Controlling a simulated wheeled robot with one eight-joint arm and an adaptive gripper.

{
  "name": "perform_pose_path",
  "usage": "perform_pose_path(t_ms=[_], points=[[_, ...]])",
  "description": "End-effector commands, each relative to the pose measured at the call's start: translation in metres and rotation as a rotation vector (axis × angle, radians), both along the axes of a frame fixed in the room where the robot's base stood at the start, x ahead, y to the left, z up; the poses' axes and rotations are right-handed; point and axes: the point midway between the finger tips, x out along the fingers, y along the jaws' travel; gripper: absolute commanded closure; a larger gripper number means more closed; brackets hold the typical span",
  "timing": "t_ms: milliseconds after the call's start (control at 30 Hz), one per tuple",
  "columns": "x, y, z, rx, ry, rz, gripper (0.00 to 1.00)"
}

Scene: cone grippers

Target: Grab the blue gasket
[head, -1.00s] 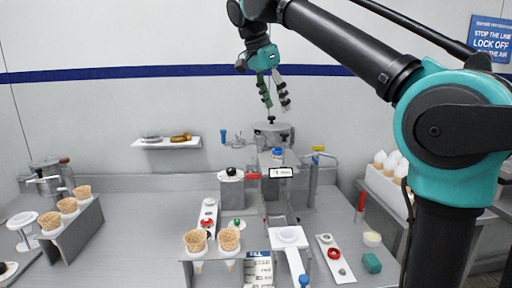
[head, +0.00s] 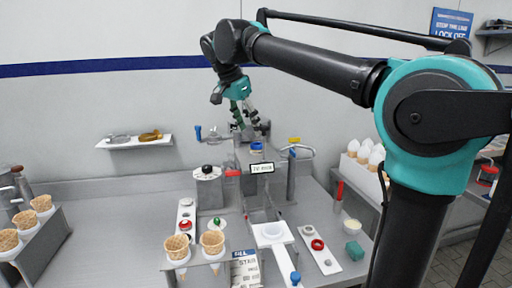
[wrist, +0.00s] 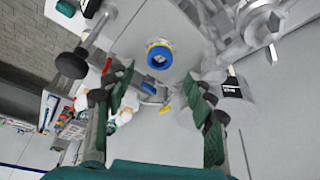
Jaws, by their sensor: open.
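The blue gasket (wrist: 159,58) is a small ring with a pale centre, seen in the upper middle of the wrist view, ahead of and between my fingertips. In the head view the blue ring (head: 257,147) sits on top of the machine, just below my gripper (head: 251,124). In the wrist view my gripper (wrist: 158,85) has its two green-padded fingers spread wide, with nothing between them. I cannot tell the exact gap between fingertips and gasket.
A dark round knob (wrist: 72,64) stands close to the left finger in the wrist view. The machine's sign (head: 262,168), a yellow-topped post (head: 294,141) and a wall shelf (head: 135,143) surround the spot. Waffle cones (head: 212,243) stand on a front rack.

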Motion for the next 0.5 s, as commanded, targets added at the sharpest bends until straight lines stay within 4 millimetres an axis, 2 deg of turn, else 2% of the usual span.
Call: perform_pose_path(t_ms=[167,500], points=[[0.003,-0.003,-0.009,0.0,0.0,-0.001,0.45],[0.016,-0.015,-0.049,0.0,0.0,-0.001,0.45]])
